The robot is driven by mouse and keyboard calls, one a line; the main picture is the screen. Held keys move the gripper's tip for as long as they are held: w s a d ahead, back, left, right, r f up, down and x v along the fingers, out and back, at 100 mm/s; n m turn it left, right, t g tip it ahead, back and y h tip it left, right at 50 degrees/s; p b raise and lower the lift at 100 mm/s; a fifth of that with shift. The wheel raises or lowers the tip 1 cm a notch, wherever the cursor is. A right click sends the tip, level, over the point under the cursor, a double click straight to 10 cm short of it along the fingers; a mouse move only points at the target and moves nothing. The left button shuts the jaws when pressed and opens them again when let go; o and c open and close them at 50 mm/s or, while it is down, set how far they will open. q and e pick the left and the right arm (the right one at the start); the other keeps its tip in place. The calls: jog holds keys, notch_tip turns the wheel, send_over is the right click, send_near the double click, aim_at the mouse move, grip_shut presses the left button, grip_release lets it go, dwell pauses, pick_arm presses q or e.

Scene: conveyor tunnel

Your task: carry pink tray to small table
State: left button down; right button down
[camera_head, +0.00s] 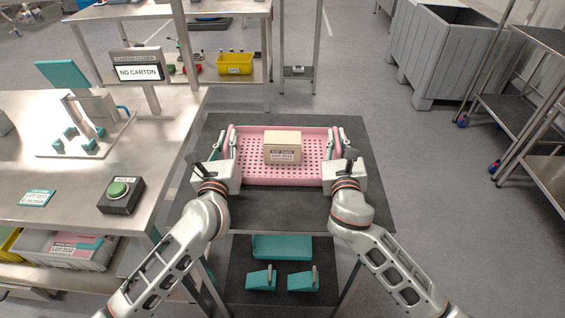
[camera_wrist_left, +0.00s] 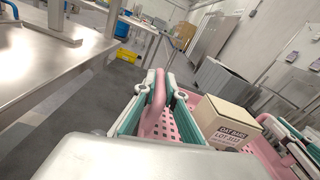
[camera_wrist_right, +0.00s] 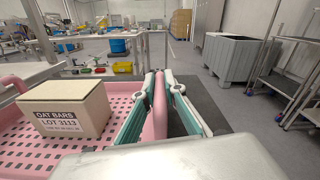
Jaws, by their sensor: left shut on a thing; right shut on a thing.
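The pink tray (camera_head: 255,174) has a perforated floor and is at a dark-topped table (camera_head: 285,212); whether it rests on the top or is just above it I cannot tell. A cream carton (camera_head: 283,147) labelled oat bars stands upright in the tray. My left gripper (camera_head: 230,142) is shut on the tray's left side; the pink handle shows between its fingers in the left wrist view (camera_wrist_left: 158,95). My right gripper (camera_head: 338,143) is shut on the tray's right side; the pink handle shows between its fingers in the right wrist view (camera_wrist_right: 160,95).
Teal items (camera_head: 282,246) lie on the dark table's lower shelf.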

pick_arm(q)
jog(key=c, duration=2.4)
grip_release()
jog(key=shift+a+f, duration=0.15)
jog(key=shift+f, duration=0.1)
pick_arm(e)
jog(key=c, duration=2.4)
grip_release()
jog(key=shift+d+f, duration=0.2)
pick_arm(q)
jog(key=o, duration=0.3)
jog(key=shift+r, duration=0.1)
pick_arm(e)
jog(key=o, duration=0.3)
jog(key=shift+a+r, duration=0.1)
pick_arm(q)
jog(key=shift+s, duration=0.1)
jog(key=s, duration=1.1)
jog(key=shift+s+a, duration=0.2)
jog(key=shift+s, duration=0.15)
pick_arm(e)
jog(key=shift+s, duration=0.1)
jog(key=s, duration=1.2)
jog(key=shift+a, duration=0.35)
pick_arm(q)
jog(key=shift+s, duration=0.1)
